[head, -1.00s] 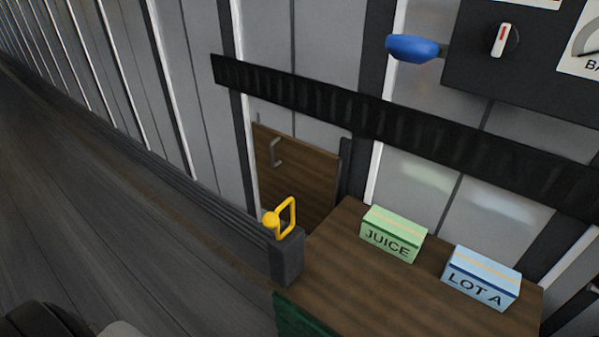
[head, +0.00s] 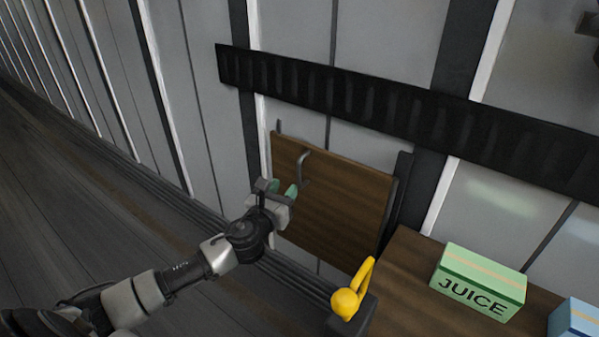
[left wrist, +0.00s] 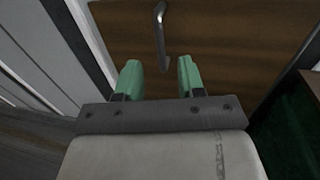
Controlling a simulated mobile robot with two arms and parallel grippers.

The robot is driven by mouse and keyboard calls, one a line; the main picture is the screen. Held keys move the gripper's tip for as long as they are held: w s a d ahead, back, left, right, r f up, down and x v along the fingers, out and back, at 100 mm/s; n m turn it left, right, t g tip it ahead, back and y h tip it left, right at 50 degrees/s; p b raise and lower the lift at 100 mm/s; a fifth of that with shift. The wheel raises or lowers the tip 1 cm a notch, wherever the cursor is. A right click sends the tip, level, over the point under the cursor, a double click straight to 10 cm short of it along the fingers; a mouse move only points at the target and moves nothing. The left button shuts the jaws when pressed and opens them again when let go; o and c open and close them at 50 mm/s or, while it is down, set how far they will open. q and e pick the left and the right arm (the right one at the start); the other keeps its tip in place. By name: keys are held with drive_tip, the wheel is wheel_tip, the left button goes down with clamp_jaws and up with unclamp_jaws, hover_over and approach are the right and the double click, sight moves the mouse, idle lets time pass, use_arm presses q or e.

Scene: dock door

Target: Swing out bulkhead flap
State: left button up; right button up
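The bulkhead flap is a brown wooden panel (head: 335,205) low on the grey wall in the head view, and it looks shut. A grey bar handle (head: 302,167) is fixed near its upper left; the handle also shows at the top of the left wrist view (left wrist: 160,38). My left gripper (head: 278,190) is just in front of the panel, below and left of the handle. Its green fingertips (left wrist: 160,80) are apart with nothing between them, and the handle lies ahead of the gap, apparently not touched. My right gripper is in neither view.
A wooden-topped counter (head: 405,262) stands right of the flap, holding a green JUICE box (head: 478,282) and a blue box (head: 576,322). A yellow latch with a ball (head: 346,302) sits at its corner. A black rail (head: 400,108) crosses the wall above.

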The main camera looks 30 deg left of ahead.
sight(298, 170)
use_arm(q)
drive_tip(key=w, duration=0.9)
drive_tip(key=shift+a+f+b, duration=0.1)
drive_tip(key=shift+a+b, duration=0.2)
drive_tip(key=shift+b, duration=0.1)
drive_tip(key=shift+w, duration=0.45)
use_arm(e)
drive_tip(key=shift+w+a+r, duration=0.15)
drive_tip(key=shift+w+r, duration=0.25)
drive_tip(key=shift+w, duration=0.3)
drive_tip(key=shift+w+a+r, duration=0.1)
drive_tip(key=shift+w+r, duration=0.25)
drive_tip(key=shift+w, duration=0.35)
use_arm(q)
drive_tip(key=c, duration=0.7)
clamp_jaws()
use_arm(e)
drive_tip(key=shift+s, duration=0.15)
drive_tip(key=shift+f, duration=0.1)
